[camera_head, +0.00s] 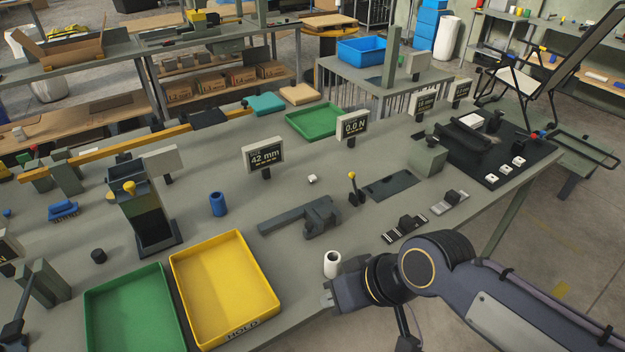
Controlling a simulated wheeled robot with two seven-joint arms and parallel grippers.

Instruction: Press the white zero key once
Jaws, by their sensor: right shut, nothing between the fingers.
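Three small white keys sit in a row on the black device's base at the table's right end: a near one (491,179), a middle one (504,170) and a far one (519,161). Their markings are too small to read, so I cannot tell which is the zero key. My right gripper (327,299) is shut and empty at the table's front edge, just below a white cup. It is well to the left of the keys and apart from them. My left gripper is not in view.
The black device (470,148) stands behind the keys. A white cup (332,264) stands close to my right gripper. Slide fixtures (405,229) and a grey clamp (305,218) lie on the table. A yellow tray (224,285) is to the left.

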